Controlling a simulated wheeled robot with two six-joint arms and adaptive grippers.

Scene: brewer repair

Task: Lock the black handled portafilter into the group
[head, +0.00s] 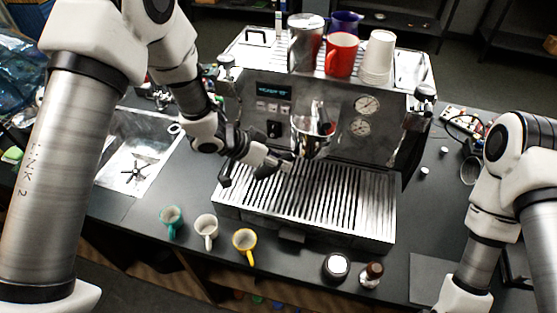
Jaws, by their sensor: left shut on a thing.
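The espresso machine (390,150) stands mid-table, with its shiny group (313,130) at the front centre above the slatted drip tray (330,205). My left gripper (277,166) is just left of and below the group, over the back of the drip tray. It is shut on what looks like the black handled portafilter, mostly hidden by the fingers. I cannot tell whether the portafilter's head is seated in the group. My right arm is at the right edge and its gripper is out of the picture.
A round black jar (336,267) and a wooden-handled tool (371,274) stand in front. A metal pitcher (305,45), red mug (341,55) and paper cups (377,58) stand on top of the machine.

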